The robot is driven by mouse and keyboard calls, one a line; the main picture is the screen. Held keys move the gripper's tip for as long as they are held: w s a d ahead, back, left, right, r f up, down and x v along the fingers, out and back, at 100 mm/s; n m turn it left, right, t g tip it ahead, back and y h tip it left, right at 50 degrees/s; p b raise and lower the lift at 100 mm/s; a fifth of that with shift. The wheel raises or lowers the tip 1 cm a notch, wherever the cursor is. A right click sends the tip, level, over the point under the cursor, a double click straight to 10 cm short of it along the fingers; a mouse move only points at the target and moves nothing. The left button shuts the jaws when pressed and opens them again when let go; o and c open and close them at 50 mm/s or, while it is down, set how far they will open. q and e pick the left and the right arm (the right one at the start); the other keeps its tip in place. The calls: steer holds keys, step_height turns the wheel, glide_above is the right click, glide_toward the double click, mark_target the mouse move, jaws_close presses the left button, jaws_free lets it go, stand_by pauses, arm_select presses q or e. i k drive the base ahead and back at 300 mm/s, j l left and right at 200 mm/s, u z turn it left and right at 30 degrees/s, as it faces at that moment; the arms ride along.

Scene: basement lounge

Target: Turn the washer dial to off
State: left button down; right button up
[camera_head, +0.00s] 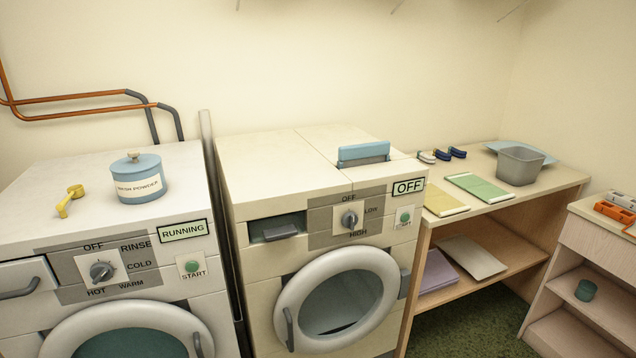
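The washer (70,230) stands at the left, a white machine with a round door. Its grey dial (101,271) sits on a panel marked OFF, RINSE, COLD, WARM and HOT. The dial's pointer is too small to read surely. A display (184,231) on the washer reads RUNNING. A green start button (192,266) is right of the dial. Neither of my grippers is in view.
A blue washing powder tub (138,180) and yellow scoop (70,201) stand on the washer. The dryer (262,185), reading OFF, is beside it on the right. A wooden shelf unit (570,180) holds cloths and a grey bin (519,166).

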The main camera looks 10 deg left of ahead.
mark_target(101, 272)
steer(key=u, duration=1.1)
